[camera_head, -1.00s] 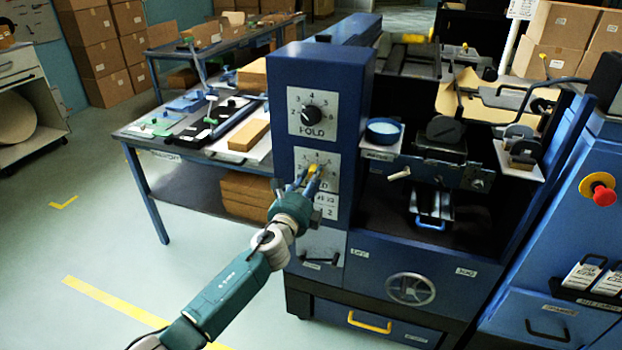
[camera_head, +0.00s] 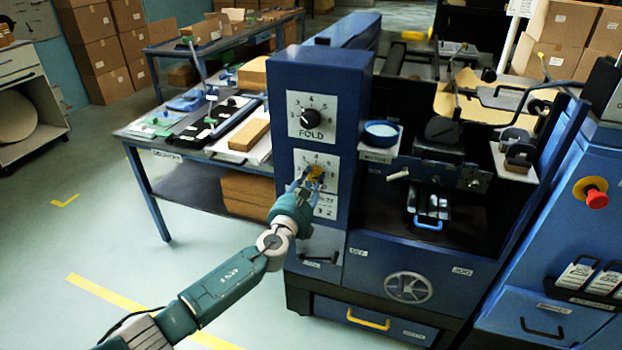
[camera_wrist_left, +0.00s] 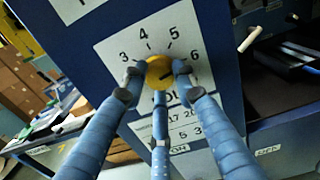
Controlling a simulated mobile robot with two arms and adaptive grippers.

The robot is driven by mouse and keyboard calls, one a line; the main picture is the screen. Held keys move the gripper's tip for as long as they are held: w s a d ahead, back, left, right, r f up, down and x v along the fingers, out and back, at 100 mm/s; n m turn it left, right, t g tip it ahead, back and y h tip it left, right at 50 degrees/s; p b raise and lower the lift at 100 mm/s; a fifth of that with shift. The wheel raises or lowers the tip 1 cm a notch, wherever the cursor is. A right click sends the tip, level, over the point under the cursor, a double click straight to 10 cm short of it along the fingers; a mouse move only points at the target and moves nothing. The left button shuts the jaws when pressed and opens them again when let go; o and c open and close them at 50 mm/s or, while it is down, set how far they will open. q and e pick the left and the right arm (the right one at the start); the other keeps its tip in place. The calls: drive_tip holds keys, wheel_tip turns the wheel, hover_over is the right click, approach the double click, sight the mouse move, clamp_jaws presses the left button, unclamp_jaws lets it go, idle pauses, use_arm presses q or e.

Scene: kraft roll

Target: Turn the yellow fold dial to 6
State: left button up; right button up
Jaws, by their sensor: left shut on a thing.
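The yellow fold dial (camera_head: 316,173) is on a white numbered plate on the front of the blue machine column. It also shows in the left wrist view (camera_wrist_left: 159,72), where 3, 4, 5 and 6 can be read around it. My left gripper (camera_head: 305,186) is shut on the dial. In the left wrist view its fingers (camera_wrist_left: 157,80) touch the dial from both sides, and a third finger lies below it. I cannot tell which number the dial points to. The fingers hide part of the plate. My right gripper is not in view.
A black dial (camera_head: 311,117) on a similar plate sits directly above. A small lever (camera_head: 319,260) is below. A handwheel (camera_head: 408,287) and a red stop button (camera_head: 596,198) are farther right. A blue worktable (camera_head: 165,158) stands behind left. The floor at front left is clear.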

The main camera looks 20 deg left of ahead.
use_arm(q)
drive_tip(key=shift+s+d+f+m, duration=0.2)
drive_tip(key=shift+f+m, duration=0.25)
drive_tip(key=shift+m, duration=0.15)
drive_tip(key=shift+f, duration=0.15)
drive_tip(key=o, duration=1.1)
drive_tip(key=shift+o, duration=0.2)
drive_tip(key=shift+w+a, duration=0.15)
drive_tip(key=shift+r, duration=0.2)
drive_tip(key=shift+r, duration=0.1)
drive_tip(key=s, duration=1.2)
drive_tip(key=shift+a, duration=0.25)
